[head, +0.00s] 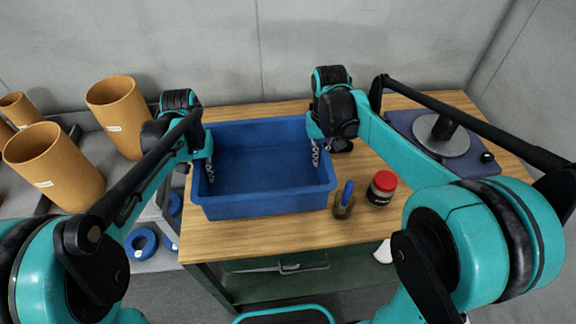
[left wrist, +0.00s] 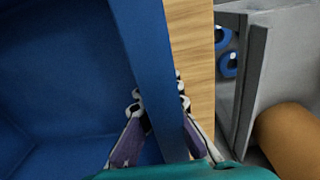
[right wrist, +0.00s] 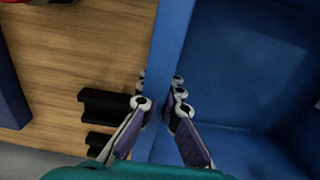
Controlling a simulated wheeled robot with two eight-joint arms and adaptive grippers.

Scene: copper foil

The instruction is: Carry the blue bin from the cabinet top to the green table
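The blue bin (head: 262,202) is upright and looks empty, over the left part of the wooden top (head: 225,234) of the green table (head: 255,285). I cannot tell whether its base touches the wood. My left gripper (head: 209,172) has its fingers on both sides of the bin's left wall, closed on it; the wall also shows in the left wrist view (left wrist: 152,65). My right gripper (head: 316,157) is at the right wall, one finger inside and one outside, closed on it; that wall shows in the right wrist view (right wrist: 172,45).
A grey cabinet (head: 95,140) at left bears several cardboard tubes (head: 117,115), with blue rolls (head: 142,243) below. Right of the bin on the table are a blue-handled tool (head: 345,200), a red-lidded jar (head: 381,188) and a device with a round plate (head: 440,138). A wall stands behind.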

